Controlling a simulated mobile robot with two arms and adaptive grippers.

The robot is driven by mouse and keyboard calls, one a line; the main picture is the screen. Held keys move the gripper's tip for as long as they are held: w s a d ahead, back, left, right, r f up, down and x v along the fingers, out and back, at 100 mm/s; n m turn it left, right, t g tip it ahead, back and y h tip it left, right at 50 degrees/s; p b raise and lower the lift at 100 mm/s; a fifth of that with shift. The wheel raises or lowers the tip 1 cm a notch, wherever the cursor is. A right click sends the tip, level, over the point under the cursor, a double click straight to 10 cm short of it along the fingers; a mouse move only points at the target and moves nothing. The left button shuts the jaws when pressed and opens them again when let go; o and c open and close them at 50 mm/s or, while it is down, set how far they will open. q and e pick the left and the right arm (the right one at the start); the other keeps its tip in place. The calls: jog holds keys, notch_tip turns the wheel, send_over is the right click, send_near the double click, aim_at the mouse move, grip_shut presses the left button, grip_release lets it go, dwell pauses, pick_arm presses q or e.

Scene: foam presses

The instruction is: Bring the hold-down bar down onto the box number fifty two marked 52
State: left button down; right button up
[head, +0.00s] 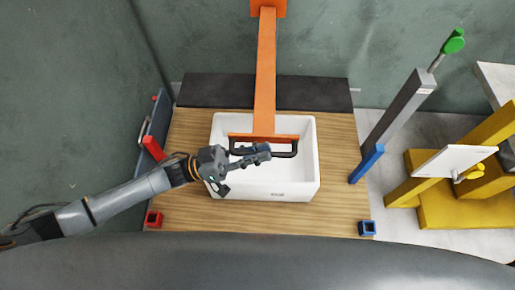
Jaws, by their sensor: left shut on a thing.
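The white open box (270,188) sits on the wooden table; a small mark on its front wall is too small to read. The orange hold-down bar (265,75) comes in from the far side and ends in a crosspiece with a dark handle (286,154) over the box. I cannot tell whether the crosspiece touches the box. My left gripper (258,154) is shut on the dark handle, above the box's opening, and its fingers hide part of the handle. My right gripper is not in view.
The wooden table (335,200) has a red piece (153,219) and a blue piece (367,228) at its near corners. A grey lever with a green knob (453,41) stands at the right, beside a yellow frame (460,205). A red-ended bar (153,148) stands at the left.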

pick_arm(q)
jog(key=c, duration=1.7)
grip_release()
jog(key=shift+o, duration=0.2)
jog(key=v, duration=1.2)
